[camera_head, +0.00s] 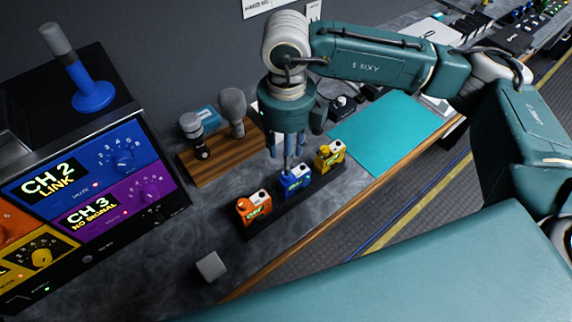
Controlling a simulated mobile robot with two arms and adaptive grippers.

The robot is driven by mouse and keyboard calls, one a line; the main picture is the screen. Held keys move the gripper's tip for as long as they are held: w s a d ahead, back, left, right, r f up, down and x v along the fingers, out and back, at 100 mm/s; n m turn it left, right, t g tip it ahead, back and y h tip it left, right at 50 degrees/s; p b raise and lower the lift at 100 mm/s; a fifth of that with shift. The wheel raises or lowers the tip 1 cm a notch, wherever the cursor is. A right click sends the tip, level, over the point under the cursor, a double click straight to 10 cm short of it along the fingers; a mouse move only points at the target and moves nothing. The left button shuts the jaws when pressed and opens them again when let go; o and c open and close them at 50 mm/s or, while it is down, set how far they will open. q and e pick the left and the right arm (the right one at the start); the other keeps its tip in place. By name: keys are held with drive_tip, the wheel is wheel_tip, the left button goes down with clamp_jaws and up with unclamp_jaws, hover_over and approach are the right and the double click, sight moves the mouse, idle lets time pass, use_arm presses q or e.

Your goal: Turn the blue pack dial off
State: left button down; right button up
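The blue pack (295,182) stands in a dark rack (312,194) between an orange pack (253,209) and a yellow pack (330,157). It has a light top with a small dark detail and a green label on its front. Its dial is too small to make out. My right gripper (287,158) points down from above, just over the back of the blue pack. Its fingers overlap the pack's upper end, so I cannot tell whether they touch it or how far apart they are. My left gripper is not in view.
A receiver unit (120,218) with coloured channel panels stands at left, with a blue-based microphone (92,92) on top. A wooden board (212,155) with microphones lies behind the rack. A grey cube (211,266) sits in front. A teal mat (390,135) lies at right.

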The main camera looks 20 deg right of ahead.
wheel_tip(320, 180, down, 6)
drive_tip(key=shift+r+p, duration=0.15)
drive_tip(key=shift+p, duration=0.75)
drive_tip(key=shift+f, duration=0.6)
clamp_jaws()
